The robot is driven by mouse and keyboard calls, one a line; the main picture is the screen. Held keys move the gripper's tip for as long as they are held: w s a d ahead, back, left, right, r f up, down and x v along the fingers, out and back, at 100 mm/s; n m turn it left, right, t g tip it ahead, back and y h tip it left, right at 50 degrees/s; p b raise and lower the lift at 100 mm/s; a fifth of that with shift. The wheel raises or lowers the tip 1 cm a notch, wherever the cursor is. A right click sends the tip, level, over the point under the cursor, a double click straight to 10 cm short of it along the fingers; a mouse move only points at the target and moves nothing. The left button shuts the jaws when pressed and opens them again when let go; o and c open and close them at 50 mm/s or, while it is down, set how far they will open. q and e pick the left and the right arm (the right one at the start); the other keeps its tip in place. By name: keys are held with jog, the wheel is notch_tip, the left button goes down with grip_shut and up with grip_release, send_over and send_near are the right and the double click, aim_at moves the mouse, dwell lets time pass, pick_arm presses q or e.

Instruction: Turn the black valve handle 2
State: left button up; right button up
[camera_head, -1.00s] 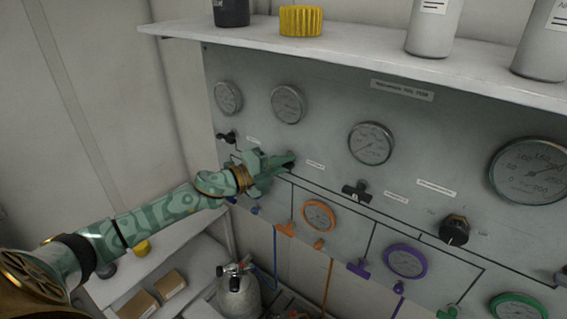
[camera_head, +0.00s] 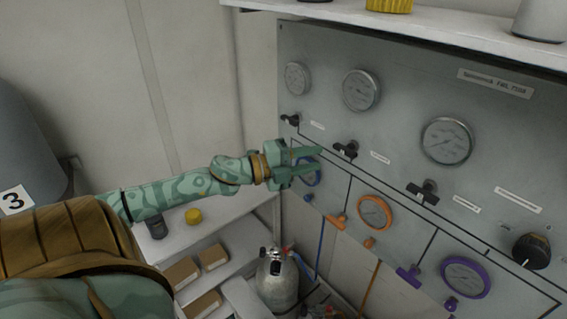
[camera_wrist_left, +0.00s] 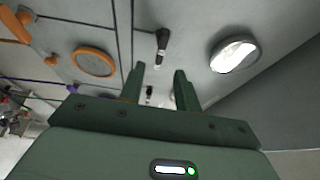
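Several black valve handles sit in a slanting row on the grey panel (camera_head: 400,130). The second from the left (camera_head: 346,150) is uncovered, just right of and above my left gripper (camera_head: 318,161). The first (camera_head: 291,119) is up and left of it, and the third (camera_head: 422,193) is further right. My left gripper is open, its two fingers apart with nothing seen between them, in front of the blue-ringed gauge (camera_head: 312,179) and partly hiding it. In the left wrist view a black handle (camera_wrist_left: 162,44) shows beyond the open fingers (camera_wrist_left: 155,85). My right gripper is not in view.
Round gauges (camera_head: 447,140) and a black knob (camera_head: 532,250) are on the panel. An orange-ringed gauge (camera_head: 375,212) and a purple-ringed gauge (camera_head: 466,277) are lower. A white shelf (camera_head: 450,35) juts out above. A gas cylinder (camera_head: 277,275) stands below.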

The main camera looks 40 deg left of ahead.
pick_arm(q)
jog(key=v, duration=0.6)
jog(key=shift+s, duration=0.35)
jog(key=shift+a, duration=0.2)
